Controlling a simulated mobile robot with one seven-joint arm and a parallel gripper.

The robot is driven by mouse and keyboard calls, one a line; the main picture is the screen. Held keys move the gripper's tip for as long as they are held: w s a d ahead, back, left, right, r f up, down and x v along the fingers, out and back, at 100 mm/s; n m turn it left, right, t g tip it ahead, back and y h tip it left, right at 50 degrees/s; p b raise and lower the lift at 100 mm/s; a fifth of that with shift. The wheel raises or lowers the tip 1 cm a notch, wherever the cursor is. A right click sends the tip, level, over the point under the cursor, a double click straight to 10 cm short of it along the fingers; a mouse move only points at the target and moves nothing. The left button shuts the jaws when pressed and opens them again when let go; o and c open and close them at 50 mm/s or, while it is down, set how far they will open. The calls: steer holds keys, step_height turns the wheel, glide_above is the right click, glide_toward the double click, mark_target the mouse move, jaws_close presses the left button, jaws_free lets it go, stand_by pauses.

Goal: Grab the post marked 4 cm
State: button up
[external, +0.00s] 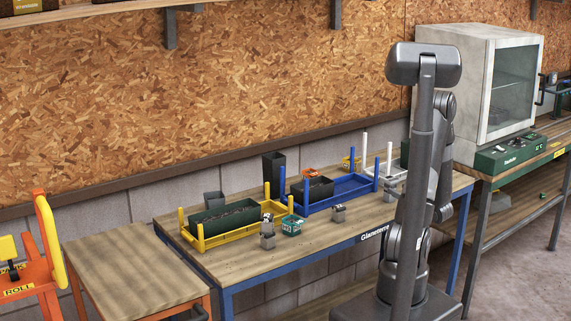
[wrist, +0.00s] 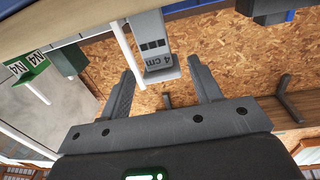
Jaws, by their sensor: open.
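The post marked 4 cm (wrist: 158,62) is a grey block with a label and dark squares on its face. In the wrist view it hangs down from the table at the top, as that view is upside down. My gripper (wrist: 163,82) is open, one dark finger on each side of the post's line. The post's labelled end shows between and just beyond the fingertips, and I see no contact. In the external view a small grey post (external: 390,196) by the white tray may be this one. My gripper is not clearly visible there, among my arm links.
A thin white post (wrist: 124,42) rises close to the left finger. Another grey post (wrist: 267,12) stands to the right in the wrist view. The table (external: 330,236) also holds a yellow tray (external: 226,237), a blue tray (external: 340,197) and a white tray (external: 381,173).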

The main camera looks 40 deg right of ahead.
mark_target(387, 185)
steer(key=shift+w+d, duration=0.2)
steer(key=shift+w, duration=1.35)
steer(key=shift+w+d, duration=0.15)
steer(key=shift+w, duration=1.35)
steer(key=shift+c, duration=0.6)
steer(key=c, duration=1)
steer(key=shift+o, duration=0.2)
